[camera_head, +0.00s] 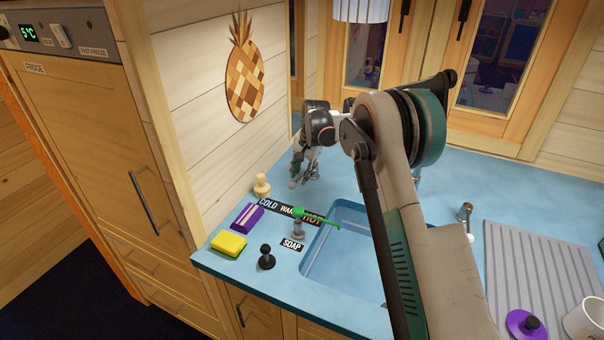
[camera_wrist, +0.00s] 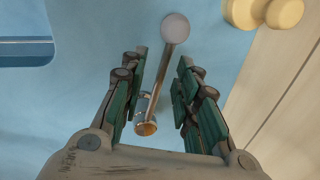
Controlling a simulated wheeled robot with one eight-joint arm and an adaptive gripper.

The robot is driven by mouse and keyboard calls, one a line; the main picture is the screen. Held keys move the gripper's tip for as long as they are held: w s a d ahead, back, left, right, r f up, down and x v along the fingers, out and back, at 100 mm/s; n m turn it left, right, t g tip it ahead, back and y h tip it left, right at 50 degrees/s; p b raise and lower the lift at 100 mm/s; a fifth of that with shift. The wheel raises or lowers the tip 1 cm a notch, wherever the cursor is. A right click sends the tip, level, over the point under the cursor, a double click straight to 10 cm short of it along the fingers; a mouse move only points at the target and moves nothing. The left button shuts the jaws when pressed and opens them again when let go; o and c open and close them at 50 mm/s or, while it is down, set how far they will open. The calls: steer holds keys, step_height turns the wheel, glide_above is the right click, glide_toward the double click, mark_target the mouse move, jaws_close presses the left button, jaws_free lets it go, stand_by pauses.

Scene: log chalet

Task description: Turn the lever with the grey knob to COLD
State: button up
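The lever shows in the wrist view as a thin metal rod (camera_wrist: 159,72) with a pale grey ball knob (camera_wrist: 175,27) and a short metal post with a coppery top (camera_wrist: 146,127). My gripper (camera_wrist: 163,58) is open, with one finger on each side of the rod and gaps visible; the knob appears just past the fingertips. In the head view my gripper (camera_head: 304,180) hangs low over the counter behind the label strip, and the knob cannot be made out clearly. The strip reads COLD (camera_head: 269,202), WARM, HOT (camera_head: 312,219) from left to right.
A green-handled lever (camera_head: 318,218) stands in front of the strip, near the sink (camera_head: 345,215). A cream knobbed object (camera_head: 262,187), purple box (camera_head: 247,217), yellow sponge (camera_head: 229,243) and black-knobbed lever (camera_head: 266,257) stand left. Another metal post (camera_head: 465,211) stands right of my arm.

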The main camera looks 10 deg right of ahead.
step_height(320, 180, up, 12)
steer(key=s+d, duration=0.1)
steer(key=shift+s+d+f, duration=0.25)
steer(key=shift+d, duration=0.1)
